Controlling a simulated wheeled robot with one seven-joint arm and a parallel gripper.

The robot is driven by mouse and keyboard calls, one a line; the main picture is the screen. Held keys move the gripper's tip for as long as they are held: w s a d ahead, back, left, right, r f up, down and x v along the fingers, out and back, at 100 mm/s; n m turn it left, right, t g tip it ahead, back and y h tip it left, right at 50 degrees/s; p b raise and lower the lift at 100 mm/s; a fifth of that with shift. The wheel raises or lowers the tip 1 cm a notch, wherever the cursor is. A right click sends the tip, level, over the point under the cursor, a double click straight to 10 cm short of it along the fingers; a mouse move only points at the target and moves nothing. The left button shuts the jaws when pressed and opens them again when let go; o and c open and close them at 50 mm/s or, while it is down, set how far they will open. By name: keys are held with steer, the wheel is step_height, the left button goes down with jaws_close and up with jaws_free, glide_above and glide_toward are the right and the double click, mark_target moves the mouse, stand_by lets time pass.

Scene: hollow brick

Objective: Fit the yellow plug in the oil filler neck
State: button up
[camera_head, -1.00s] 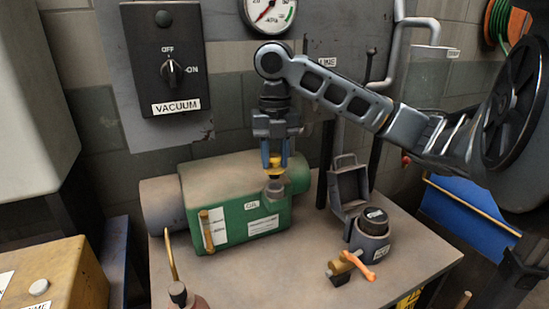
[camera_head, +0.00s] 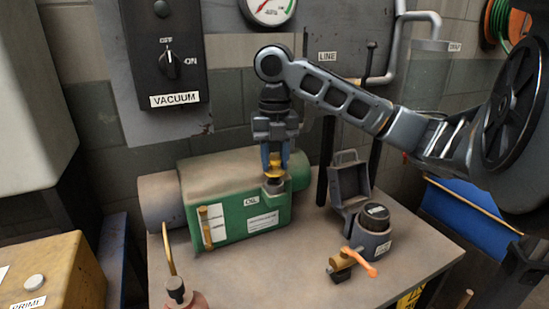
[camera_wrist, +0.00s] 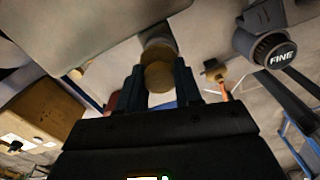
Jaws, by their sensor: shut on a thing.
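The yellow plug (camera_head: 275,172) is held upright between the blue fingertips of my gripper (camera_head: 276,160), directly above the oil filler neck (camera_head: 274,187). The neck is a short grey collar on top of the green pump (camera_head: 240,207), beside its OIL label. The plug's lower end is at or just over the neck's mouth; I cannot tell whether it has entered. In the wrist view the plug (camera_wrist: 158,76) sits between the two dark fingers, with the grey neck (camera_wrist: 157,46) just beyond it, partly hidden by the plug.
A dark-capped canister (camera_head: 374,228) and a brass valve with an orange handle (camera_head: 352,262) stand on the table right of the pump. An oil can (camera_head: 178,290) is at front left. The VACUUM switch box (camera_head: 160,60) hangs on the wall behind.

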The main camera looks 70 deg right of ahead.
steer(key=shift+f+b, duration=0.75)
steer(key=shift+f, duration=0.25)
stand_by(0.4)
steer(key=o, duration=1.1)
